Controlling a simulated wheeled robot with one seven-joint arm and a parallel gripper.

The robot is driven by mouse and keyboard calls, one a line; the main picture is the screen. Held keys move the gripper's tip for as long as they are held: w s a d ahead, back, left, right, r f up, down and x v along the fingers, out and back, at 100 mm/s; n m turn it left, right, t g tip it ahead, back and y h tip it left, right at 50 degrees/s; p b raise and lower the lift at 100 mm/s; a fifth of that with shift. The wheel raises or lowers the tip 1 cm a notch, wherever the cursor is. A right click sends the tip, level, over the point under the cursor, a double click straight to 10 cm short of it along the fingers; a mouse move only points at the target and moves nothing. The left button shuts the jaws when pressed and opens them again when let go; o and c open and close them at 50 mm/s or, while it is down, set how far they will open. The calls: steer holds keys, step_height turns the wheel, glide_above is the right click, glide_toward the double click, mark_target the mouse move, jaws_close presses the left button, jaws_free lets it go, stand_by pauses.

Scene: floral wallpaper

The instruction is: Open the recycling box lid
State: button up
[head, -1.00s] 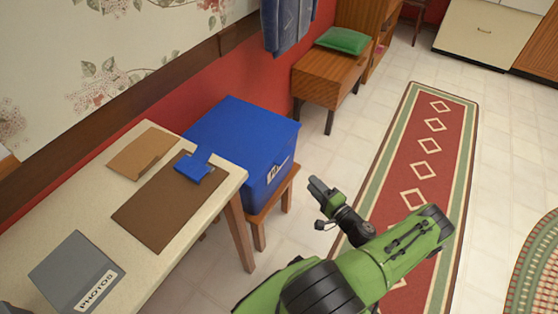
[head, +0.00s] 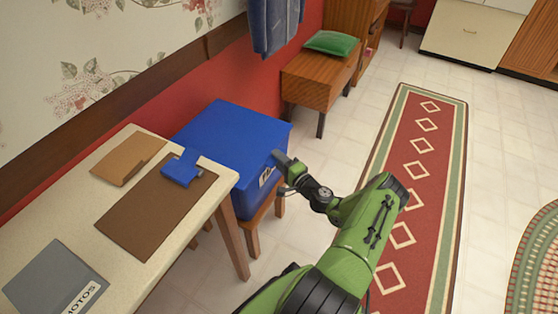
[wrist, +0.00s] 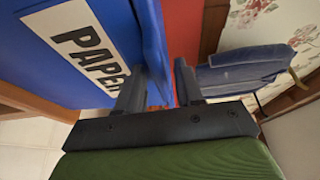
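The recycling box (head: 235,140) is a blue box with its lid down, standing on a small wooden stool against the red wall. My gripper (head: 283,162) is at the lid's right front corner in the head view. In the wrist view the box (wrist: 75,15) shows a white label reading PAPER. The edge of the blue lid (wrist: 154,45) lies between the two dark fingers of my gripper (wrist: 160,85), one on the box-front side and one on the lid's top side. The fingers are apart, and I cannot tell whether either touches the lid.
Blue clothing (head: 275,25) hangs on the wall behind. A wooden bench (head: 315,80) stands beyond.

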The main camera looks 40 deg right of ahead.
jaws_close()
